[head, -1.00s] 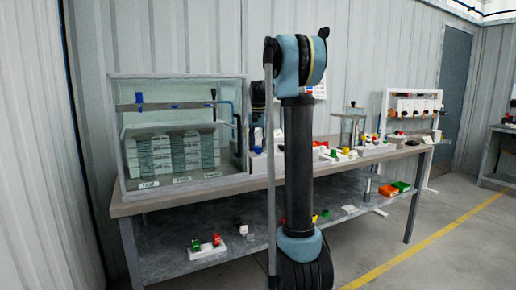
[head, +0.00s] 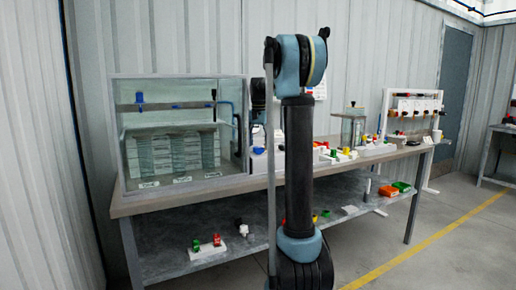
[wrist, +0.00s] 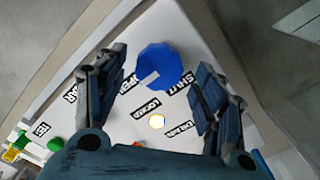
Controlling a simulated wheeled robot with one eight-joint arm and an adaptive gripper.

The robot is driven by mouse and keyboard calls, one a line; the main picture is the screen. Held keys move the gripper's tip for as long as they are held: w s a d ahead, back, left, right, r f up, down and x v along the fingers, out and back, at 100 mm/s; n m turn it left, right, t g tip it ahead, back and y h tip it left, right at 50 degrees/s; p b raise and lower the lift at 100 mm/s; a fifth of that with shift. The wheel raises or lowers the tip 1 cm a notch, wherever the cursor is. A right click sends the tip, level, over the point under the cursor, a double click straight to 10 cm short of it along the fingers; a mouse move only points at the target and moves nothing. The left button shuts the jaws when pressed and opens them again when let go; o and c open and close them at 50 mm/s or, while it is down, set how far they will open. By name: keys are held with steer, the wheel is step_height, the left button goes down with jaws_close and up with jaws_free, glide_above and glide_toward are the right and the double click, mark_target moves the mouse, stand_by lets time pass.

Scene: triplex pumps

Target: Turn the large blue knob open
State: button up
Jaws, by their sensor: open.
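The large blue knob (wrist: 165,66) shows in the wrist view, seen from above on a white panel (wrist: 100,125). A white mark lies on its lower left edge, near the label that reads OPEN. A SHUT label is at its lower right and a LOCKED label is below it. My gripper (wrist: 158,62) is open, with one finger left of the knob and one right. The fingers appear apart from the knob; their height relative to it is unclear. In the head view my arm hides most of this spot, and a small blue patch (head: 258,150) shows beside it.
In the wrist view, green, yellow and orange parts are at the lower left, and a round white part (wrist: 156,121) lies below the knob. In the head view, a clear tank (head: 180,135) stands left on the workbench (head: 150,203). Several small parts stand to the right.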

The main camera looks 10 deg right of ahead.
mark_target(258, 147)
step_height(258, 147, up, 11)
steer(key=shift+f, duration=0.2)
stand_by(0.4)
steer(key=s+f+n+t, duration=0.1)
steer(key=s+f+n, duration=0.1)
steer(key=s+f, duration=0.75)
steer(key=s+f+n, duration=0.1)
steer(key=s+f, duration=0.4)
steer(key=s, duration=0.9)
steer(key=s+f+n+t, duration=0.1)
steer(key=s+f+n, duration=0.1)
steer(key=s+f, duration=0.7)
steer(key=s+f+n, duration=0.2)
steer(key=s+f, duration=0.8)
steer(key=s, duration=0.1)
steer(key=shift+s+f, duration=0.35)
steer(key=shift+s, duration=0.05)
steer(key=shift+d, duration=0.1)
steer(key=shift+w+f, duration=0.2)
steer(key=shift+w, duration=0.25)
